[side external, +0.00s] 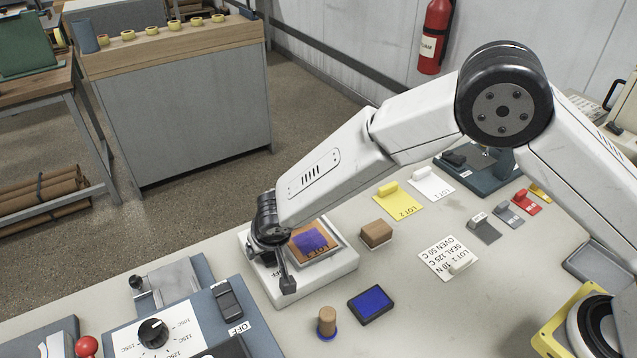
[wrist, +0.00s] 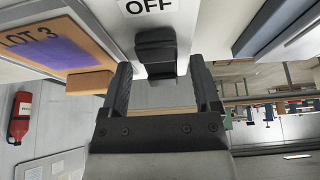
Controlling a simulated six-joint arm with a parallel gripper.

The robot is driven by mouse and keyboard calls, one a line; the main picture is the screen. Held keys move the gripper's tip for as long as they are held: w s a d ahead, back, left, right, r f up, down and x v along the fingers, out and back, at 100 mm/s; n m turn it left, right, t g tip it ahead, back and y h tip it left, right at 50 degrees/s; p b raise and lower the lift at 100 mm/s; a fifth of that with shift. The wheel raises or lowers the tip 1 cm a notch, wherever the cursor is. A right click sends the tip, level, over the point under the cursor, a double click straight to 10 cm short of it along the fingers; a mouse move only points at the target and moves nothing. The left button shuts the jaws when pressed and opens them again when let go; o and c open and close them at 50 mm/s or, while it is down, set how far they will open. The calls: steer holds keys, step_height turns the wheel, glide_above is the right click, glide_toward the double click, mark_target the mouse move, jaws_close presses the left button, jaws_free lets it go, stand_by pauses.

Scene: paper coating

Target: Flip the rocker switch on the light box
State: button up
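The light box (side external: 330,272) is a white, low box on the bench in the side view. A brown card marked LOT 3 with a purple patch (side external: 312,240) lies on it; the card (wrist: 65,50) also shows at the left of the wrist view. The black rocker switch (wrist: 156,48) sits beside an OFF label (wrist: 147,6) in the wrist view. My gripper (wrist: 160,68) is open, with one finger on each side of the switch in that view; I cannot tell whether it touches. In the side view my gripper (side external: 284,278) is low at the box's left end and hides the switch.
A blue-grey device with a dial (side external: 153,333) and its own OFF-marked rocker (side external: 228,298) stands at the lower left. A stamp (side external: 327,322), a blue ink pad (side external: 373,304) and a wooden block (side external: 376,234) lie near the box. Cards and coloured clips lie farther right.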

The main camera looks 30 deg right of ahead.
stand_by(0.3)
steer(key=v, duration=0.7)
steer(key=shift+s+r, duration=0.15)
steer(key=shift+r, duration=0.25)
steer(key=s+d+r, duration=0.1)
steer(key=s+d, duration=0.4)
steer(key=d, duration=0.5)
steer(key=s+d+r+g, duration=0.1)
steer(key=s+d, duration=0.5)
steer(key=d, duration=0.4)
steer(key=s+d+r+g, duration=0.1)
steer(key=s+d, duration=0.5)
steer(key=d, duration=0.4)
steer(key=shift+d+r, duration=0.15)
steer(key=shift+r, duration=0.1)
steer(key=shift+s, duration=0.1)
